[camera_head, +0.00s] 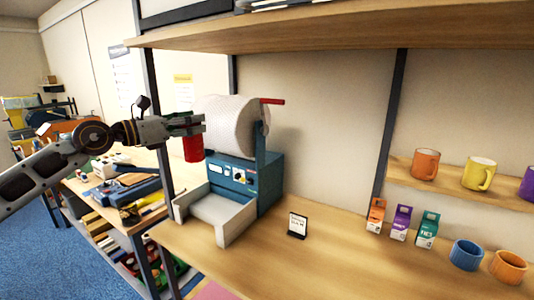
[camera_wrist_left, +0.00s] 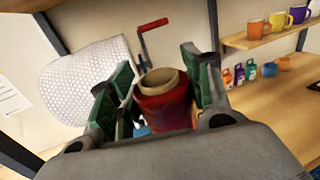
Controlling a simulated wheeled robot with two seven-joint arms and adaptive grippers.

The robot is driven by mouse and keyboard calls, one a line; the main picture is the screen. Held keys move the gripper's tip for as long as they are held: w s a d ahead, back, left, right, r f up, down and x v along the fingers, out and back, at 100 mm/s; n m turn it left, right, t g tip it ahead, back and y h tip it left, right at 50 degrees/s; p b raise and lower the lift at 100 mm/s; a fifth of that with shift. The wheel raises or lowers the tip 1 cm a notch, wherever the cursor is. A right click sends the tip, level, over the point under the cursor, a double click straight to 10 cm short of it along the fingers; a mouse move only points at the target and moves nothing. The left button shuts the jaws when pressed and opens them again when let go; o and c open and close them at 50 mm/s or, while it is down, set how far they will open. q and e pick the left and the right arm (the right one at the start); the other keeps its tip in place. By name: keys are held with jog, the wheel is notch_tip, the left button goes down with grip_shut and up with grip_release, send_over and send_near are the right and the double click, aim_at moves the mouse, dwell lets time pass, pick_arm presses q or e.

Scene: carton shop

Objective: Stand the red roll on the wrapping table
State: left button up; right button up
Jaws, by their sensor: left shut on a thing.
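The red roll (camera_head: 193,149) hangs upright from my left gripper (camera_head: 191,125) in the head view, in front of the big white bubble-wrap roll. In the left wrist view the red roll (camera_wrist_left: 163,100) shows its pale open core at the top, between the two green-padded fingers of my left gripper (camera_wrist_left: 160,95). The left gripper is shut on it. The wooden wrapping table (camera_head: 330,255) lies below and to the right of the held roll. My right gripper is not in view.
A blue dispenser (camera_head: 240,178) with a grey tray (camera_head: 215,213) and a red-handled bubble-wrap roll (camera_head: 230,125) stands at the table's left. A small sign (camera_head: 297,225), several small cartons (camera_head: 400,222) and cups (camera_head: 466,254) stand further right. Bare wood lies around the sign.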

aim_at(184, 148)
pick_arm(q)
jog(key=shift+n+t+y, duration=0.4)
jog(key=shift+y, duration=0.1)
notch_tip(184, 148, down, 7)
jog(key=shift+a+r, duration=0.15)
jog(key=shift+r, duration=0.05)
jog(key=shift+s+a+f+n+t+y, duration=0.7)
jog(key=shift+s+f, duration=1.9)
jog(key=shift+f, duration=3.45)
jog(key=shift+s+a+f+n+t+y, duration=0.35)
jog(key=shift+s+a+f+n+y, duration=0.5)
jog(key=shift+s+f, duration=3.5)
jog(key=shift+s+a+f+n+t+y, duration=0.55)
jog(key=shift+s+a+f+y, duration=0.4)
jog(key=shift+f, duration=6.8)
jog(key=shift+w+d+r+n+t+y, duration=0.15)
jog(key=shift+d+r+n+t+y, duration=0.1)
jog(key=shift+d+n+y, duration=0.65)
jog(key=shift+w+d+r+n+t+y, duration=0.2)
jog(key=shift+d+n+y, duration=0.3)
jog(key=shift+y, duration=0.8)
jog(key=shift+w+d+r+n+t+y, duration=0.1)
jog(key=shift+d+r+n+t+y, duration=0.2)
jog(key=shift+d+n+y, duration=0.6)
